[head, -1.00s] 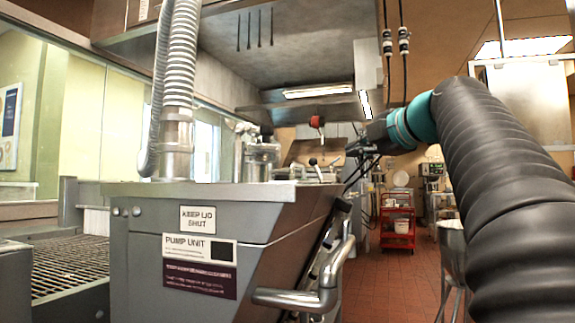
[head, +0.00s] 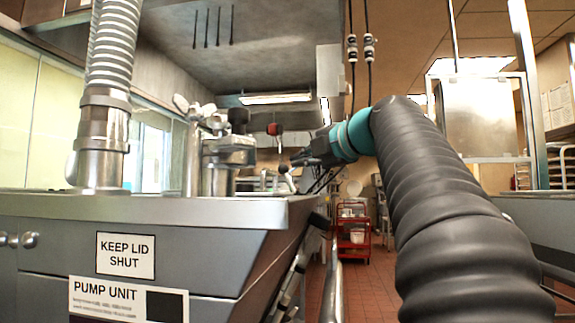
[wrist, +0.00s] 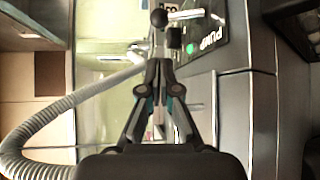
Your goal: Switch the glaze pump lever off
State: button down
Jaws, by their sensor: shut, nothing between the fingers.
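In the wrist view, the pump lever is a silvery rod (wrist: 186,15) with a black ball knob (wrist: 158,18). It stands out from a dark panel marked PUMP (wrist: 212,38), where a green light (wrist: 193,48) glows. My gripper (wrist: 158,64) is shut and empty, its fingertips a little short of the knob and apart from it in the picture. In the head view, my gripper (head: 298,159) is small, above the far end of the pump unit (head: 200,238). A small ball-ended handle (head: 283,169) shows just below it; I cannot tell whether it is the same lever.
A ribbed hose (head: 112,50) and metal fittings (head: 215,165) stand on the unit's top to the left. A pipe rail (head: 331,285) runs along its right side. A red cart (head: 353,235) stands farther back on the tiled floor. A grey hose (wrist: 40,145) curves at the wrist view's left.

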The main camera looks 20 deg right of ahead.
aim_at(288, 179)
jog(key=p+x, duration=0.2)
jog(key=x, duration=0.7)
jog(key=shift+w, duration=0.15)
jog(key=shift+f+b, duration=0.15)
jog(key=shift+b, duration=0.25)
